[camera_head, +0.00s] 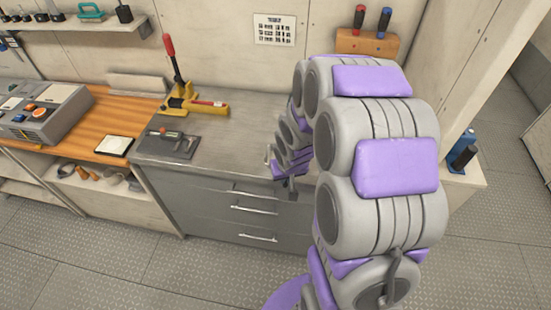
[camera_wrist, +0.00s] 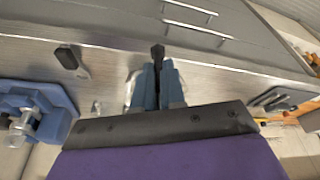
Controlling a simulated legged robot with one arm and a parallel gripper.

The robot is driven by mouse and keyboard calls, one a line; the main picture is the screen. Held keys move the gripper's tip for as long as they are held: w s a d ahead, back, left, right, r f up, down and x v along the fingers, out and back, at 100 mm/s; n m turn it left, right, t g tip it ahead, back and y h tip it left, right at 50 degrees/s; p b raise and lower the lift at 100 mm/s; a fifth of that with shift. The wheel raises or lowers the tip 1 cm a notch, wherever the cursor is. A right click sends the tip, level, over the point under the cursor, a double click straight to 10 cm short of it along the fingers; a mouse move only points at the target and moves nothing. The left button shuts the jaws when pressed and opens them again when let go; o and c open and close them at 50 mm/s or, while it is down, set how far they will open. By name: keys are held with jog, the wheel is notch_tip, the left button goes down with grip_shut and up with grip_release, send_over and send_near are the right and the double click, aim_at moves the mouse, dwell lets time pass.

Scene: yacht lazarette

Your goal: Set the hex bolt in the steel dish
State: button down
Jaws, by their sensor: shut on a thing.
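My gripper (camera_wrist: 157,68) is shut on a small dark piece (camera_wrist: 157,50) that sticks out past the fingertips. It looks like the hex bolt, though most of it is hidden between the fingers. In the head view my gripper (camera_head: 290,183) is low at the front edge of the steel worktop, largely covered by my arm. In the wrist view a shiny curved rim (camera_wrist: 130,88) shows beside and behind the fingers. It may be the steel dish, mostly hidden. I cannot tell the gap between the held piece and the rim.
The grey worktop (camera_head: 235,135) is clear in its middle. A yellow and red lever tool (camera_head: 182,100) and a dark plate (camera_head: 170,144) are at left. A blue device (camera_head: 462,145) stands at right. A dark-handled item (camera_wrist: 70,60) lies near the gripper.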

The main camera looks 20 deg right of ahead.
jog(key=w, duration=0.3)
jog(key=w+d, duration=0.1)
jog(key=w, duration=0.3)
jog(key=w+f+b, duration=0.1)
jog(key=w, duration=0.3)
jog(key=shift+d+f, duration=0.1)
jog(key=shift+d, duration=0.2)
jog(key=shift+w+a, duration=0.2)
jog(key=shift+w, duration=0.35)
jog(key=x, duration=0.1)
jog(key=b+x, duration=0.1)
jog(key=x, duration=0.1)
jog(key=shift+s+f, duration=0.35)
jog(key=c, duration=1.5)
grip_release()
jog(key=shift+r, duration=0.1)
